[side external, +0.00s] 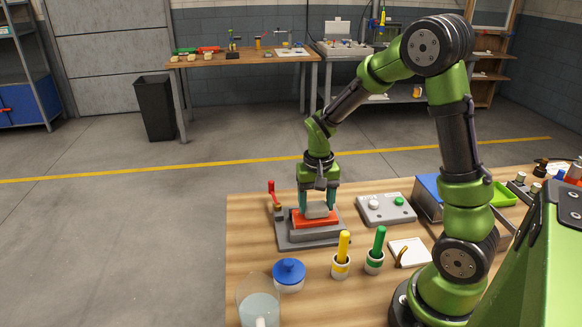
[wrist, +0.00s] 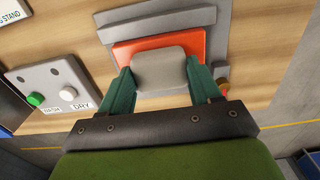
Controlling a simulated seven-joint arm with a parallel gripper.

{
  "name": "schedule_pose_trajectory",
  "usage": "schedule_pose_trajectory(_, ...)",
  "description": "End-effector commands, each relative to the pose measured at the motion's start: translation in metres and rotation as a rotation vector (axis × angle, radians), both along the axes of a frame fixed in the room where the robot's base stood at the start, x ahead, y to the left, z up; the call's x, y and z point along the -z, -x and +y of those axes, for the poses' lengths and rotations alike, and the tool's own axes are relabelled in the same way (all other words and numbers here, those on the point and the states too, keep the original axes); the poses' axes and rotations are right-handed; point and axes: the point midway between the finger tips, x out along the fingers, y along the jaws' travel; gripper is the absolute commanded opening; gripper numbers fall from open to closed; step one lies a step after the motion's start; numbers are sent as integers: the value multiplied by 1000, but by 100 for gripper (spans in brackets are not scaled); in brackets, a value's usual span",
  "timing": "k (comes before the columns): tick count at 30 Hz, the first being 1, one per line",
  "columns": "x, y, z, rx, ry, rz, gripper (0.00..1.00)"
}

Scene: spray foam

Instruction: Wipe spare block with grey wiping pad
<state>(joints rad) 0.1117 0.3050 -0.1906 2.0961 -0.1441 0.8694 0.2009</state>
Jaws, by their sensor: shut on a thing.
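My gripper (side external: 318,203) points down with its green fingers shut on the grey wiping pad (side external: 317,211). In the wrist view the pad (wrist: 158,70) sits between the two fingers. Beneath it is an orange-red block (side external: 300,221), which also shows around the pad in the wrist view (wrist: 128,50). I take it to be the spare block. The pad is at the block's top face; whether it presses on it is hard to tell. The block lies on a grey fixture (side external: 290,241) with a red-handled clamp (side external: 272,192) at its left. The pad hides the middle of the block.
A grey box with a white and a green button (side external: 386,209) stands right of the fixture. In front are a yellow-handled tool (side external: 343,249), a green-handled tool (side external: 378,245), a blue-lidded jar (side external: 289,272) and a clear container (side external: 258,302). A white tile (side external: 409,250) lies right.

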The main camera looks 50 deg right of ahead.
Motion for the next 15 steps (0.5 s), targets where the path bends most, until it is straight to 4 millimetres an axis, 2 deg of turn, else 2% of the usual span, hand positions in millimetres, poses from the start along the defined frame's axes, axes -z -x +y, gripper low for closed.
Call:
schedule_pose_trajectory(14, 0, -31, 32, -3, 0, 0, 34)
schedule_pose_trajectory(15, 0, -28, 28, 1, 0, 1, 34)
